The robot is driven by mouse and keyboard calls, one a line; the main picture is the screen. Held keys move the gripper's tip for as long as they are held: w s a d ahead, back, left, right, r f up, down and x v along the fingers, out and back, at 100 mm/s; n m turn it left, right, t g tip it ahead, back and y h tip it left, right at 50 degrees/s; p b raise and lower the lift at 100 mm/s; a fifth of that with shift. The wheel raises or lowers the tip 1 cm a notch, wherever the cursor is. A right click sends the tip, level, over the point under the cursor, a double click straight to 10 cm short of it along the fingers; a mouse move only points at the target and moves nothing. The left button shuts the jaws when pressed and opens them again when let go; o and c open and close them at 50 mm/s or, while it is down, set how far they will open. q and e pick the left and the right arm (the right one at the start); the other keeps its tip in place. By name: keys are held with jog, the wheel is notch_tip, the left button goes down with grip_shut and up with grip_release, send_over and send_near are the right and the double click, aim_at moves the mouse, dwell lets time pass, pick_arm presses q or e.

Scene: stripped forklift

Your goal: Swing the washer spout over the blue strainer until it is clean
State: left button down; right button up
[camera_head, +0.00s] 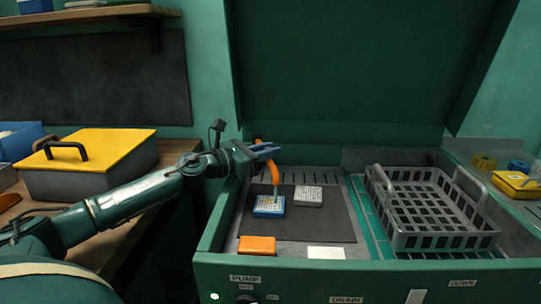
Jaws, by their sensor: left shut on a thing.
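The washer spout (274,174) is an orange bent tube inside the green parts washer (370,272). My left gripper (268,149) is shut on the upper part of the spout. The spout's lower end points down over the blue strainer (262,211). A thin greenish piece or stream shows between the tip and the strainer; I cannot tell which. The blue strainer lies on the dark mat (320,228) and has yellowish patches on its pale top. My right gripper is not in view.
A grey strainer-like block (308,196) lies right of the blue one. An orange block (257,245) and a white card (325,253) are at the washer's front. A grey basket (440,240) fills the right side. A yellow-lidded box (95,165) stands on the left bench.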

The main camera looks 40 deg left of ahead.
pick_arm(q)
jog(key=shift+s+a, duration=0.2)
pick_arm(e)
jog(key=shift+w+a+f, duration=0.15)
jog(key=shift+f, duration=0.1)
pick_arm(q)
jog(key=c, duration=1.4)
grip_release()
jog(key=shift+o, duration=0.2)
jog(key=shift+s+a, duration=0.1)
jog(key=shift+s, duration=0.05)
